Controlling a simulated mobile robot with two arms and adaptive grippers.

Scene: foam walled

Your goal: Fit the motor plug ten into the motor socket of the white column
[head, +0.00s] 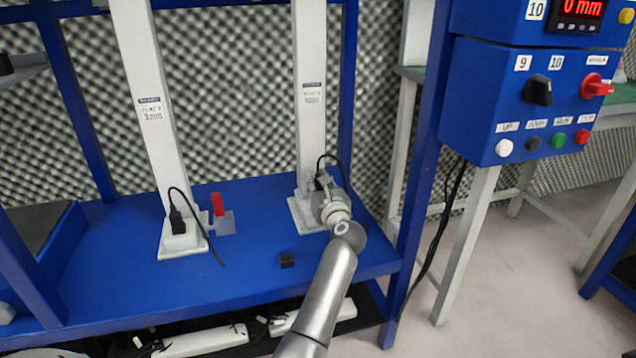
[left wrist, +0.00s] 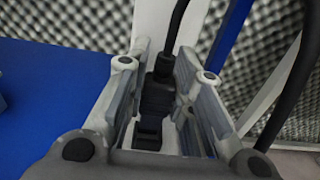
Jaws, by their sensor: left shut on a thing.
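My left gripper (head: 325,192) is at the foot of the right white column (head: 311,95). It is shut on a black plug, the motor plug ten. In the left wrist view this plug (left wrist: 158,97) sits between the two grey fingers, with its black cable rising from the top. A dark square opening (left wrist: 148,134) shows just below the plug in that view, close to the white column's face. I cannot tell whether it is the motor socket or whether the plug is in it. In the head view the gripper mostly hides the plug.
The left white column (head: 148,110) has a black plug (head: 178,220) with a cable at its foot, beside a red-handled part (head: 218,205). A blue control box (head: 545,105) hangs at right.

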